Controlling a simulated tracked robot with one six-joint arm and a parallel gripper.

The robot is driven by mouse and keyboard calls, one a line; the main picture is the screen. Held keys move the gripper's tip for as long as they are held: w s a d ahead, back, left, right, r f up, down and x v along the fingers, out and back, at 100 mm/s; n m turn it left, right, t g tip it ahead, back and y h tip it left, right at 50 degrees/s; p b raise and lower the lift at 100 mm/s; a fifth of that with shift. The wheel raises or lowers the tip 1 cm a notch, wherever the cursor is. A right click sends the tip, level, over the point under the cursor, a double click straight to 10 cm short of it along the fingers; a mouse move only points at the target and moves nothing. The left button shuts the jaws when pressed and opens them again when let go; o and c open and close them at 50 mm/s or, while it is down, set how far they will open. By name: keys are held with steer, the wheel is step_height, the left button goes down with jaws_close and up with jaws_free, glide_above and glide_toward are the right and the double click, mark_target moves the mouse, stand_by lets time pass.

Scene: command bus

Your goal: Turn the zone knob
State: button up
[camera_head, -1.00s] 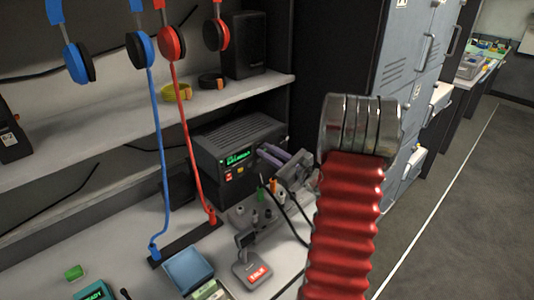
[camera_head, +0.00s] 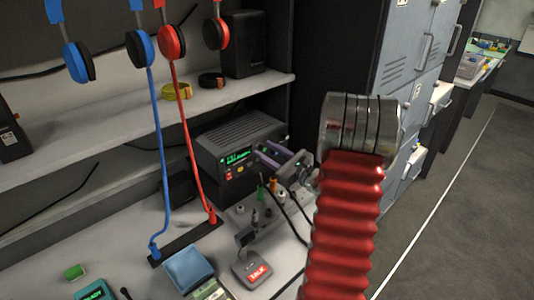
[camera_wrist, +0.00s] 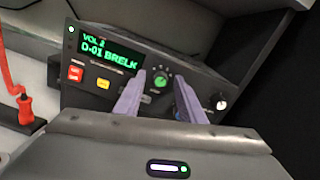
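The radio (camera_head: 222,150) stands on the desk below the shelf, its face with a green display turned to the right and front. In the wrist view its display (camera_wrist: 107,50) reads "VOL 2" and "D-01 BRELK". A round green-marked knob (camera_wrist: 160,79) is right of the display, a blue knob (camera_wrist: 180,108) is partly hidden behind my right finger, and a white knob (camera_wrist: 219,102) is at the far right. The knob labels are too small to read. My gripper (camera_wrist: 162,76) is open, its purple fingers on either side of the green-marked knob. It also shows in the head view (camera_head: 262,152).
Red and blue headsets hang above, their cables running to a black strip (camera_head: 185,240) left of the radio. Grey lockers (camera_head: 410,65) are at right.

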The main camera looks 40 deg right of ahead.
steer(key=s, duration=1.3)
steer(key=shift+s+d+f, duration=0.25)
steer(key=shift+s+d, duration=0.15)
steer(key=shift+d, duration=0.05)
steer(key=w+a+r+n+g+y, duration=0.2)
steer(key=a+n+g+y, duration=0.3)
steer(key=a, duration=0.7)
steer(key=w+a+r+n+g+y, duration=0.1)
steer(key=a+n+g+y, duration=0.2)
steer(key=a+n, duration=0.65)
steer(key=s+a+n+g, duration=0.2)
steer(key=s+a+g, duration=0.1)
steer(key=a, duration=0.4)
steer(key=s+a+n+g, duration=0.2)
steer(key=a, duration=0.5)
steer(key=s+a+r+n+h, duration=0.3)
steer(key=s+r+n+h, duration=0.2)
steer(key=n, duration=0.9)
steer(key=s+h, duration=0.3)
steer(key=h, duration=0.1)
steer(key=shift+s, duration=0.4)
